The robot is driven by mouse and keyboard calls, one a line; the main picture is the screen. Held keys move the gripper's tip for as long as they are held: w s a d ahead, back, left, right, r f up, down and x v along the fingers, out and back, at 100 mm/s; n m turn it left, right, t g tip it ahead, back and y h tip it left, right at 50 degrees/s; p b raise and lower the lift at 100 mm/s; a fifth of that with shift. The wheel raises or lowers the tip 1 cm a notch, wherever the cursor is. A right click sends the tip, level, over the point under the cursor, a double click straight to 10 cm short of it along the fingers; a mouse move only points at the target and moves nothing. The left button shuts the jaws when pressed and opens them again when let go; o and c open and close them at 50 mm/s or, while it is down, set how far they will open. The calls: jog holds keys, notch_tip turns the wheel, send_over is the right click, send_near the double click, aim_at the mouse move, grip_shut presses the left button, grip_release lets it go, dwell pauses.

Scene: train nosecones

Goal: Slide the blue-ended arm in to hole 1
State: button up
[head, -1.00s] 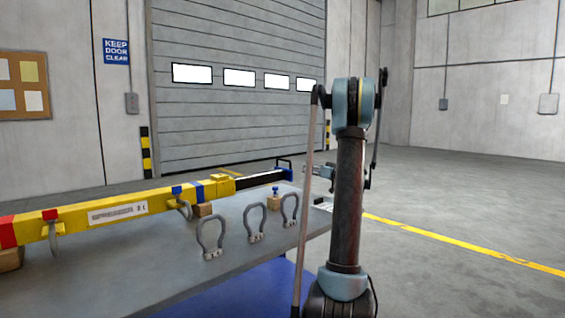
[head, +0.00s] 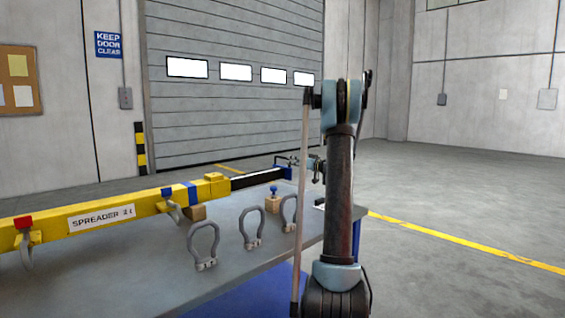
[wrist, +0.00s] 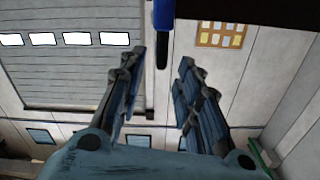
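The yellow spreader beam (head: 130,214) lies along the table. A black inner arm (head: 258,179) sticks out of its right end and carries a blue end (head: 288,173). My gripper (head: 298,161) is at this blue end in the head view, small and partly hidden by my arm. In the wrist view my gripper (wrist: 162,58) has its two fingers apart. A blue piece with a dark tip (wrist: 162,28) shows between and above the fingertips; I cannot tell whether it touches them. I cannot make out hole 1 or its number.
Several grey shackles, one of them in front (head: 203,245), stand on the grey table (head: 130,275). A blue-topped pin (head: 273,190) stands on a wooden block (head: 272,204). The floor right of the table is clear, with a yellow line (head: 460,240).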

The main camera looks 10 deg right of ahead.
aim_at(283, 158)
jog(key=x, duration=0.9)
jog(key=shift+s, duration=0.1)
grip_shut()
